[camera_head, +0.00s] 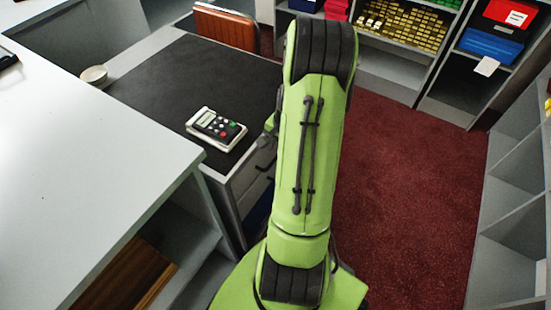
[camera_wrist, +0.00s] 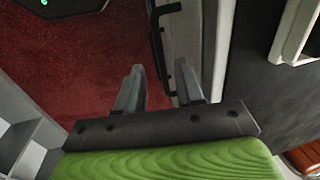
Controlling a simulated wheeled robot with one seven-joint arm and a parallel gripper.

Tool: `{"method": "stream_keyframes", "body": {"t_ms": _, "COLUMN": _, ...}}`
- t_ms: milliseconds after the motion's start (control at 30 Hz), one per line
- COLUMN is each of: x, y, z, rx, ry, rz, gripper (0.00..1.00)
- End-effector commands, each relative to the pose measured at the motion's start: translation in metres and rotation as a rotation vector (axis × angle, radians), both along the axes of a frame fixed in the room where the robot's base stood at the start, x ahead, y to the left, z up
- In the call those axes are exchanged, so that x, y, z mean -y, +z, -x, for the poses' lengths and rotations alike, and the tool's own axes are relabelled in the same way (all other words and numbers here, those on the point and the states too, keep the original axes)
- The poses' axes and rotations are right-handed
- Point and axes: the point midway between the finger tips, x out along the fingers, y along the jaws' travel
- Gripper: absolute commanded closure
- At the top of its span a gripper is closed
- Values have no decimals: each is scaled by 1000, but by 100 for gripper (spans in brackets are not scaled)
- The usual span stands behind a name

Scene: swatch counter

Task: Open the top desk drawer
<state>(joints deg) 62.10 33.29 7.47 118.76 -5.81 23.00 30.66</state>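The desk (camera_head: 200,72) with a dark top stands left of my arm in the head view; its grey drawer front (camera_head: 248,182) is partly hidden by my arm. In the wrist view the drawer front (camera_wrist: 194,35) is seen at a steep angle, beside the dark desk top (camera_wrist: 262,110).
A keypad device (camera_head: 216,128) lies on the desk. A white counter (camera_head: 95,150) with a bowl (camera_head: 94,75) is at left, and a brown chair (camera_head: 226,27) is behind the desk. Shelves (camera_head: 395,62) line the back and right. The red carpet (camera_head: 405,190) is clear.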

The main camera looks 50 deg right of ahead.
Motion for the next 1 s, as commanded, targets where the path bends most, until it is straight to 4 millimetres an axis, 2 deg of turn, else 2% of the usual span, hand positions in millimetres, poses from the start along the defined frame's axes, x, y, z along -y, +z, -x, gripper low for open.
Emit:
{"method": "stream_keyframes", "body": {"t_ms": 33, "x": -1, "y": -16, "z": -2, "rx": -1, "ry": 1, "rz": -4, "gripper": 63}}
{"method": "stream_keyframes", "body": {"t_ms": 200, "x": -1, "y": -43, "z": -8, "rx": 0, "ry": 0, "rz": -1, "gripper": 63}}
{"method": "stream_keyframes", "body": {"t_ms": 300, "x": -1, "y": -48, "z": -9, "rx": 0, "ry": 0, "rz": -1, "gripper": 63}}
{"method": "stream_keyframes", "body": {"t_ms": 533, "x": -1, "y": -48, "z": -9, "rx": 0, "ry": 1, "rz": 1, "gripper": 63}}
{"method": "stream_keyframes", "body": {"t_ms": 567, "x": -1, "y": -48, "z": -9, "rx": 0, "ry": 1, "rz": 1, "gripper": 65}}
{"method": "stream_keyframes", "body": {"t_ms": 800, "x": -1, "y": -48, "z": -9, "rx": 0, "ry": 1, "rz": 0, "gripper": 100}}
{"method": "stream_keyframes", "body": {"t_ms": 1000, "x": -1, "y": -48, "z": -9, "rx": 0, "ry": 1, "rz": 0, "gripper": 100}}
